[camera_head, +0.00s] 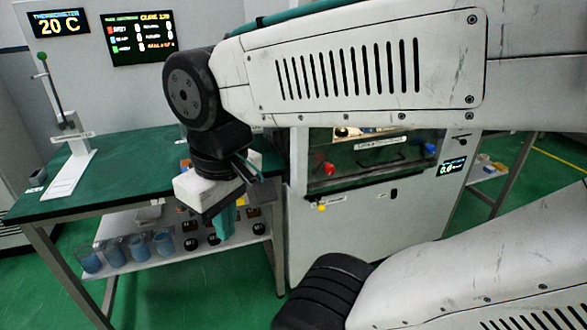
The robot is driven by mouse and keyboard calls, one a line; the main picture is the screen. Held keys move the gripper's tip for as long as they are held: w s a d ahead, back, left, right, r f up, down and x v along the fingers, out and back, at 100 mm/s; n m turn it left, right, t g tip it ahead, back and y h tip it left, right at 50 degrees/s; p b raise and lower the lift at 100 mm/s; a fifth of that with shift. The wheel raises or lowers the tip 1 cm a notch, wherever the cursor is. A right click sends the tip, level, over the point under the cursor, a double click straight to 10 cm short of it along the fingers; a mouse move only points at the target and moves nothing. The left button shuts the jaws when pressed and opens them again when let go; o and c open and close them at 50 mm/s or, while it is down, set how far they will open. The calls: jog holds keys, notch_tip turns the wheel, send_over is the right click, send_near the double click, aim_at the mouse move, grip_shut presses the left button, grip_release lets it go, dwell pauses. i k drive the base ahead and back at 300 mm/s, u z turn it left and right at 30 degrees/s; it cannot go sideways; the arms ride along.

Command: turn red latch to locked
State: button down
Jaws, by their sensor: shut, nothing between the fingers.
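A small red part (328,168), which looks like the red latch, sits at the left of the machine's front opening. It is too small to tell which way it is turned. My gripper (222,224), with teal fingers, hangs pointing down in front of the green table's right end. It is shut and empty, to the left of the red part and lower in the picture, apart from it. My arm covers the upper part of the machine (343,239).
A blue part (430,148) and a yellow knob (321,207) are also on the machine's front. The green table (125,170) bears a lever stand (72,172). Several blue-filled beakers (115,253) stand on the shelf below. Green floor shows in front.

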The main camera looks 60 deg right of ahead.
aim_at(325, 169)
jog(key=z, duration=2.85)
jog(key=k, duration=0.5)
jog(key=u, duration=1)
